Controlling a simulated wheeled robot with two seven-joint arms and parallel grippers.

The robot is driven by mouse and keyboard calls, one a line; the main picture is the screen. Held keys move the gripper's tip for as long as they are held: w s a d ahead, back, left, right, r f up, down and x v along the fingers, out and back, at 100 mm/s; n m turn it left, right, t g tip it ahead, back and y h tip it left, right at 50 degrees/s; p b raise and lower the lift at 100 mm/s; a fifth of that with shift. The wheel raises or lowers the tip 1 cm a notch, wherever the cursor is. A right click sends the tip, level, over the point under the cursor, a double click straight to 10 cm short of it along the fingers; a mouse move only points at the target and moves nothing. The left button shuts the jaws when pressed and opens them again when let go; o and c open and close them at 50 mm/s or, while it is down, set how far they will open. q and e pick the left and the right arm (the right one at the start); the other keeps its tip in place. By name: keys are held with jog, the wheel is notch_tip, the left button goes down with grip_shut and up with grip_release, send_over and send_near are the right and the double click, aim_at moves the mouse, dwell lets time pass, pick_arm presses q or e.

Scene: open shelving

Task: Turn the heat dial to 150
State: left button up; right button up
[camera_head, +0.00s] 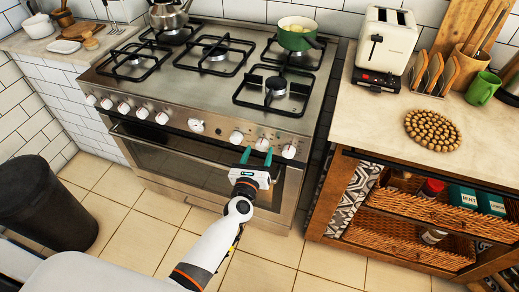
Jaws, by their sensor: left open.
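A row of round white dials runs along the steel front panel of the stove (215,85). One larger dial (196,125) sits near the middle of the row. Three more dials (236,138) are on its right, including one (262,145) by my gripper and one at the right end (289,152). I cannot read any markings, so which one is the heat dial is unclear. My left gripper (257,156) is open, its teal fingertips apart just below and in front of the second dial from the right. Whether it touches that dial is unclear. My right gripper is not in view.
The oven door handle (165,147) runs below the dials. A green pot (297,33) and a kettle (168,14) stand on the burners. A counter (365,108) with a toaster (387,40) is at right. A dark bin (45,205) stands at left on the tiled floor.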

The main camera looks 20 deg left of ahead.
pick_arm(q)
jog(key=shift+w, duration=0.8)
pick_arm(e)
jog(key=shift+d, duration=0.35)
pick_arm(q)
jog(key=shift+c, duration=0.6)
jog(key=c, duration=0.9)
jog(key=shift+o, duration=0.2)
